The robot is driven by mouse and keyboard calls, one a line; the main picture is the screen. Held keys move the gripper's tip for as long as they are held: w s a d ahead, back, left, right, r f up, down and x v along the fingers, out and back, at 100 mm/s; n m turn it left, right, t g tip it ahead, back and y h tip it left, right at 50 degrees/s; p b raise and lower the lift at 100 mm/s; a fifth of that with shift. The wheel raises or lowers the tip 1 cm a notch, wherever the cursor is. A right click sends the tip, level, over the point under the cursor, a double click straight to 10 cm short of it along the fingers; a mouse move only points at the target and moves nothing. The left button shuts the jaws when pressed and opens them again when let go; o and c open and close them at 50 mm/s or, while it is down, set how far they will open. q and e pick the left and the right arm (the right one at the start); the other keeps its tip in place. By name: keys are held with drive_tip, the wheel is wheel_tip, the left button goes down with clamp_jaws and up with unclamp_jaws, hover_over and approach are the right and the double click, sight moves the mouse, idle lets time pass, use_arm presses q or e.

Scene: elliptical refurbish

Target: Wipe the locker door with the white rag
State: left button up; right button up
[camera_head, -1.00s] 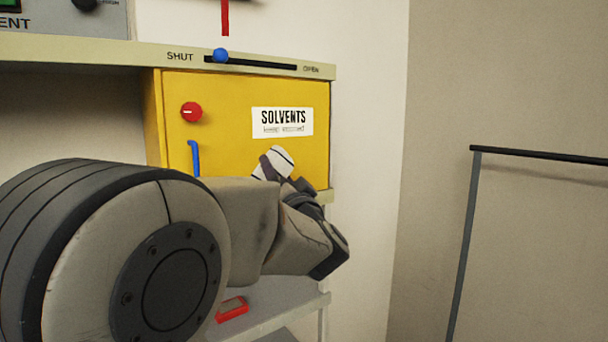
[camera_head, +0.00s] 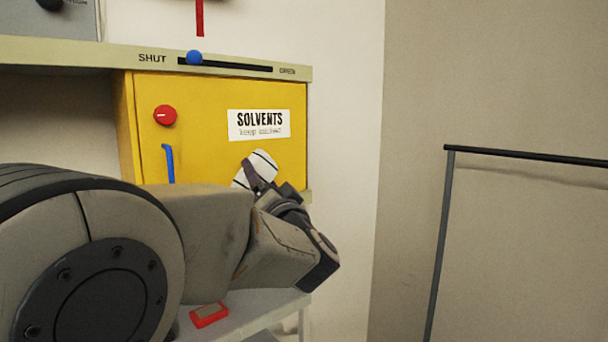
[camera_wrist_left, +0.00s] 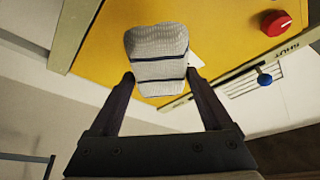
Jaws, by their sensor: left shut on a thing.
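The yellow locker door (camera_head: 210,100) stands upright in a shelf unit, with a red knob (camera_head: 165,115), a blue handle (camera_head: 169,163) and a white SOLVENTS label (camera_head: 259,124). My left gripper (camera_head: 254,182) is shut on the white rag (camera_head: 262,163), which has dark stripes. The rag is in front of the lower right of the door, below the label. In the left wrist view the rag (camera_wrist_left: 158,50) sits between the fingertips (camera_wrist_left: 160,82) against the yellow door (camera_wrist_left: 215,30) behind; I cannot tell whether it touches. My right gripper is not in view.
A blue slider knob (camera_head: 194,57) sits on the rail above the door, at the SHUT end. A red object (camera_head: 209,315) lies on the shelf below. A dark metal frame (camera_head: 440,230) stands at right by the wall.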

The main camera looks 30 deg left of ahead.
use_arm(q)
approach(236, 159)
drive_tip(key=w+a+r, duration=0.2)
drive_tip(key=w+a, duration=0.1)
drive_tip(key=shift+w+p, duration=0.15)
drive_tip(key=shift+p, duration=0.3)
drive_tip(key=shift+w+a, duration=0.2)
drive_tip(key=shift+a, duration=0.3)
drive_tip(key=shift+w+a, duration=0.2)
drive_tip(key=shift+a, duration=0.25)
idle(0.5)
drive_tip(key=w, duration=0.1)
drive_tip(key=w+d+p, duration=0.1)
drive_tip(key=w, duration=0.1)
drive_tip(key=shift+w+d, duration=0.3)
drive_tip(key=shift+a, duration=0.1)
drive_tip(key=shift+s+a+b, duration=0.25)
drive_tip(key=shift+s+a, duration=0.2)
drive_tip(key=shift+s, duration=0.45)
drive_tip(key=shift+s+a+b, duration=0.25)
drive_tip(key=shift+s+a, duration=0.2)
drive_tip(key=shift+s, duration=0.45)
